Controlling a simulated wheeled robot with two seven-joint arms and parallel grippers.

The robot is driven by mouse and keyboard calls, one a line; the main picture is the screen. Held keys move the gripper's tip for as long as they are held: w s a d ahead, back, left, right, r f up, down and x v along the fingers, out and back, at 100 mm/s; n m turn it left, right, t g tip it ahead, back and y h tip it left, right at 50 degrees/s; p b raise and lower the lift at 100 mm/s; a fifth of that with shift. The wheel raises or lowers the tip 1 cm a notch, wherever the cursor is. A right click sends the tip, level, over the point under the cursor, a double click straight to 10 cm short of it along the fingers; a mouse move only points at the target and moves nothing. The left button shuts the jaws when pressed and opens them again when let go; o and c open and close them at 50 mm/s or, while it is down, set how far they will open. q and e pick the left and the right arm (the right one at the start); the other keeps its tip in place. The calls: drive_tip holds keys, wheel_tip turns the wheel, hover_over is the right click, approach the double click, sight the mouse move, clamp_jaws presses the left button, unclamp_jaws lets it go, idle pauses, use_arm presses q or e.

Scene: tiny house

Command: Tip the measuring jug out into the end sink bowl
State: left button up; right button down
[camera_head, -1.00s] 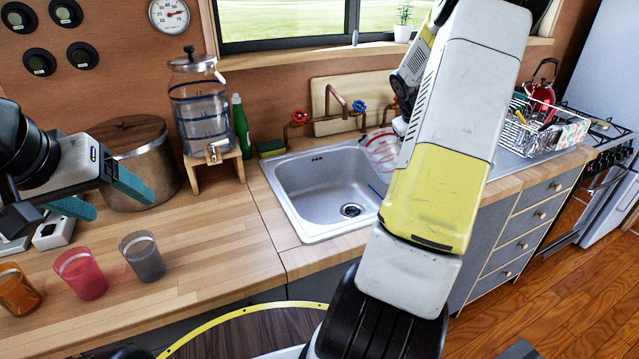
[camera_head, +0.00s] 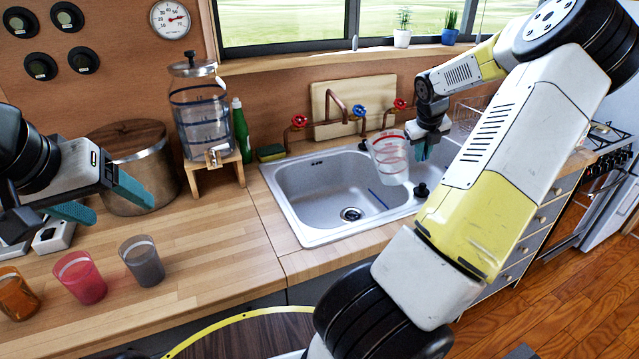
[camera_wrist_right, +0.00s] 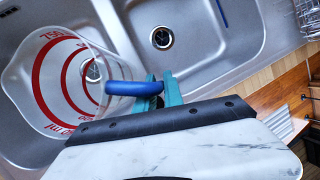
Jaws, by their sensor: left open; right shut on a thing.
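The clear measuring jug (camera_head: 389,158) with red markings hangs above the sink, over the right side of the left bowl (camera_head: 310,190). It looks nearly upright, leaning slightly. My right gripper (camera_head: 423,150) is shut on its blue handle, seen in the right wrist view (camera_wrist_right: 128,88); the jug's clear body (camera_wrist_right: 55,90) is left of the fingers there. I cannot tell whether it holds anything. The wrist view shows two bowl drains, one of them through the jug. My arm hides the sink's right part in the head view. My left gripper (camera_head: 116,208) is open and empty above the left counter.
Copper taps (camera_head: 340,110) stand behind the sink. Orange, pink (camera_head: 80,277) and grey (camera_head: 143,261) cups, a pot (camera_head: 140,175) and a water dispenser (camera_head: 200,115) occupy the left counter. The counter between cups and sink is clear.

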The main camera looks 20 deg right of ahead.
drive_tip(key=shift+s+d+f+y, duration=0.1)
drive_tip(key=shift+d+f+y, duration=0.15)
drive_tip(key=shift+f+y, duration=0.05)
drive_tip(key=shift+s+d+b, duration=0.1)
drive_tip(key=shift+d+b, duration=0.1)
drive_tip(key=shift+b, duration=0.1)
drive_tip(key=shift+s+d+f+m+t+y+b, duration=0.1)
drive_tip(key=shift+d+f+m+t+y+b, duration=0.2)
drive_tip(key=shift+f+t+y+b, duration=0.5)
drive_tip(key=shift+r, duration=0.25)
